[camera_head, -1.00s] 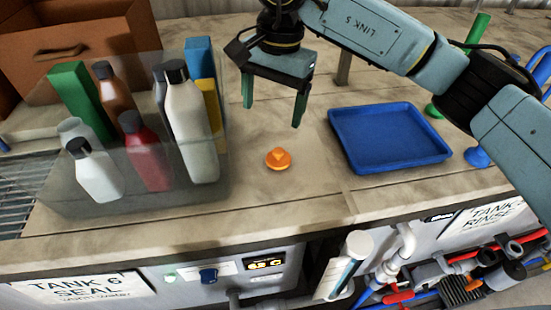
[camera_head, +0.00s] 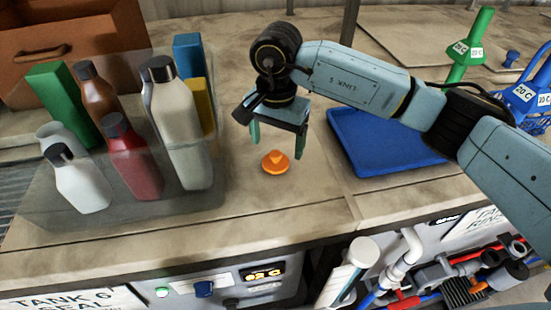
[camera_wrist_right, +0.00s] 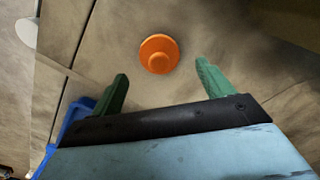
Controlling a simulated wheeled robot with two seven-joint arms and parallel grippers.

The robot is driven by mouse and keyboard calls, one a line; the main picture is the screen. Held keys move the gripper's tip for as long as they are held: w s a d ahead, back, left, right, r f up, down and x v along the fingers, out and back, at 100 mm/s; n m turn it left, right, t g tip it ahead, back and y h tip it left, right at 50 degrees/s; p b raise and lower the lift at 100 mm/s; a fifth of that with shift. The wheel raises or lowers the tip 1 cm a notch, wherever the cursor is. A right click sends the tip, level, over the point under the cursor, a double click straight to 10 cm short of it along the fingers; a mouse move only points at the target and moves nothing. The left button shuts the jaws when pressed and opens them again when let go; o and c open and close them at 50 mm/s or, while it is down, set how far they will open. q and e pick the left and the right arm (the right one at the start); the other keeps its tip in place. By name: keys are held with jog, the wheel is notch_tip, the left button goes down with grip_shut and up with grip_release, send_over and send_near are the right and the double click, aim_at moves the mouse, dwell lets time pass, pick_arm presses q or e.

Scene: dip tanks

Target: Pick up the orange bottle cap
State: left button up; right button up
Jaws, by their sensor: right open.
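The orange bottle cap (camera_head: 275,162) lies on the worktop, between the clear bin of bottles and the blue tray. It also shows in the right wrist view (camera_wrist_right: 159,54), ahead of the fingertips and roughly between their lines. My right gripper (camera_head: 277,150) is open and empty, with its green fingers pointing down just behind and above the cap. In the right wrist view its fingers (camera_wrist_right: 160,72) stand apart and do not touch the cap. My left gripper is not in view.
A clear bin (camera_head: 120,205) with several bottles and boxes stands left of the cap. A blue tray (camera_head: 385,165) lies to the right, under my right arm. A brown box (camera_head: 30,65) is at the back left. The worktop's front edge runs below the cap.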

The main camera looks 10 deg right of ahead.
aim_at(276, 153)
jog(key=f, duration=0.2)
jog(key=f+p, duration=0.1)
jog(key=f, duration=0.1)
jog(key=shift+s+a+f, duration=0.1)
jog(key=shift+s+f, duration=0.05)
jog(key=shift+s, duration=0.05)
jog(key=shift+c, duration=0.2)
jog(key=c, duration=1.1)
